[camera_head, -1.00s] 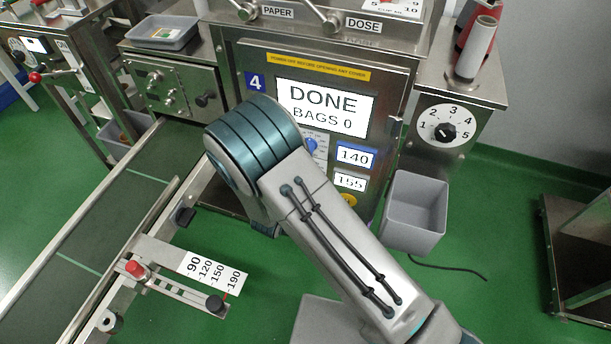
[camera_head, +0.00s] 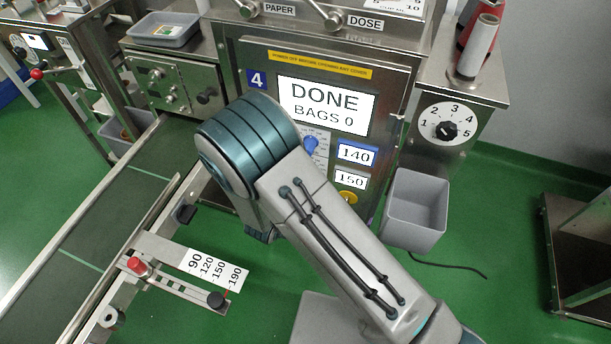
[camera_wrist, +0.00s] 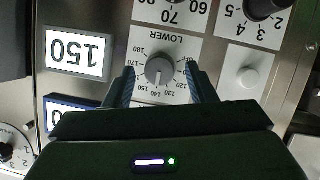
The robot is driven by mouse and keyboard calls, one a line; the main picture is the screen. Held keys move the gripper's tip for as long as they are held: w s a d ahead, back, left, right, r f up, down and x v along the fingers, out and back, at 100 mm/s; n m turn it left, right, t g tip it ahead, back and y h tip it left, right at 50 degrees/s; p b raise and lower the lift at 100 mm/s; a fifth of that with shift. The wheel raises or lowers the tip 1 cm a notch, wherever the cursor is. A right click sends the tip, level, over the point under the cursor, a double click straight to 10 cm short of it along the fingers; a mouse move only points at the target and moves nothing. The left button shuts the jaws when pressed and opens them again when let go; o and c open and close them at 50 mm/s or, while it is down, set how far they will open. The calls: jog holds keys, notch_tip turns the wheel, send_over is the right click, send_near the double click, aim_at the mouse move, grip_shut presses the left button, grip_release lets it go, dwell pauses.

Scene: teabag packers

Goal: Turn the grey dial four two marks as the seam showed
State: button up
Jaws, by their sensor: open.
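The grey dial (camera_wrist: 160,69) marked LOWER sits on a white numbered plate, upside down in the wrist view. Its white pointer line faces down the picture, near 140 and 150. My gripper (camera_wrist: 163,80) is open, with one finger on each side of the dial and a visible gap at both sides. A readout (camera_wrist: 76,51) beside the dial shows 150; it also shows in the head view (camera_head: 350,179), below a 140 readout (camera_head: 356,154). In the head view my arm hides the grey dial and my gripper. The machine's number plate (camera_head: 257,78) reads 4.
The machine's screen (camera_head: 325,105) reads DONE, BAGS 0. A blue knob (camera_head: 311,145) is just above my arm. A grey bin (camera_head: 415,210) stands to the right, a conveyor (camera_head: 110,215) to the left.

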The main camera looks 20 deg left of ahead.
jog(key=v, duration=1.1)
jog(key=shift+p, duration=0.45)
